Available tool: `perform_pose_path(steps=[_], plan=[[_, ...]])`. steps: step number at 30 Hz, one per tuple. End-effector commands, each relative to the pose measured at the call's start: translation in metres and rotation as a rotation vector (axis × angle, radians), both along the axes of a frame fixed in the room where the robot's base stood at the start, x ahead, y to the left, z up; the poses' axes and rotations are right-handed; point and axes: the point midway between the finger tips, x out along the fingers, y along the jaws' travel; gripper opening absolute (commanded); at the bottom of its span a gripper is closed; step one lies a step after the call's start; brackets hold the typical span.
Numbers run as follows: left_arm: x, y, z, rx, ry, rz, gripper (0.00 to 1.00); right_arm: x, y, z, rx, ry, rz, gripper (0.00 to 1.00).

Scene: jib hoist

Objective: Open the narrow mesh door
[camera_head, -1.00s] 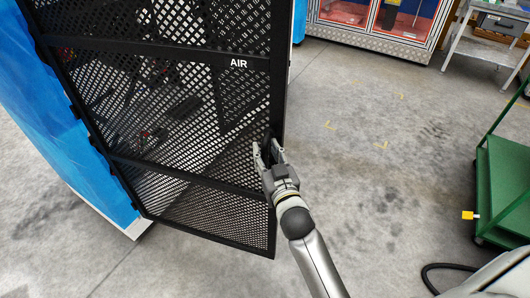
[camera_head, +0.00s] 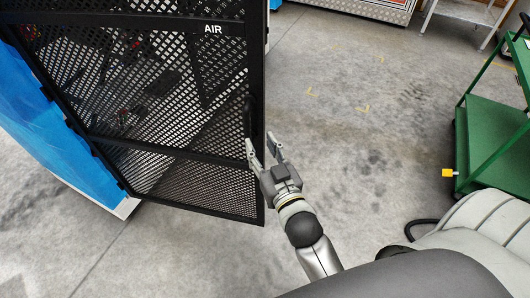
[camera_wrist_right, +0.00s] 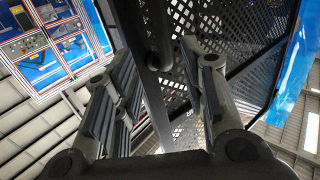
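The narrow black mesh door (camera_head: 185,160), labelled AIR, stands at the left in the head view. Its free edge faces right. A dark bar handle (camera_head: 248,112) sits on that edge; it also shows in the right wrist view (camera_wrist_right: 157,48), ahead of and between the finger lines. My right gripper (camera_head: 261,149) is open and empty, just below and right of the handle, seemingly apart from it. In the right wrist view its two fingers (camera_wrist_right: 155,75) are spread wide. I cannot tell how far the door is ajar. My left gripper is not in view.
A blue cabinet side (camera_head: 45,130) adjoins the door's left edge. A green cart (camera_head: 487,135) stands at the right, with a yellow tag. A metal-framed cabinet (camera_head: 375,10) and a grey table (camera_head: 465,12) are at the back. The concrete floor between is clear.

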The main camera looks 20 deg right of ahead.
Motion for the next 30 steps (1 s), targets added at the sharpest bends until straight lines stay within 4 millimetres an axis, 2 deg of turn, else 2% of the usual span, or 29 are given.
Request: perform_pose_path(steps=[3,7,24,27,29,30], plan=[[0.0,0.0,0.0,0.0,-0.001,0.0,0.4,-0.012,0.001,-0.001,0.001,0.001,0.0,0.39],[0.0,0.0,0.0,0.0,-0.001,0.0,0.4,-0.018,0.001,0.0,0.0,0.0,-0.001,0.39],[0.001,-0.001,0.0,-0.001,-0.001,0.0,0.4,-0.018,0.001,-0.002,0.0,0.003,0.001,0.39],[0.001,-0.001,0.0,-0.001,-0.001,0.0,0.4,-0.017,0.005,-0.021,0.0,0.039,0.012,0.39],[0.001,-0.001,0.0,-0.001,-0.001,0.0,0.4,-0.016,0.011,-0.046,0.003,0.085,0.027,0.39],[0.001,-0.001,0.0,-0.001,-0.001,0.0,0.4,-0.016,0.016,-0.068,0.003,0.127,0.04,0.39]])
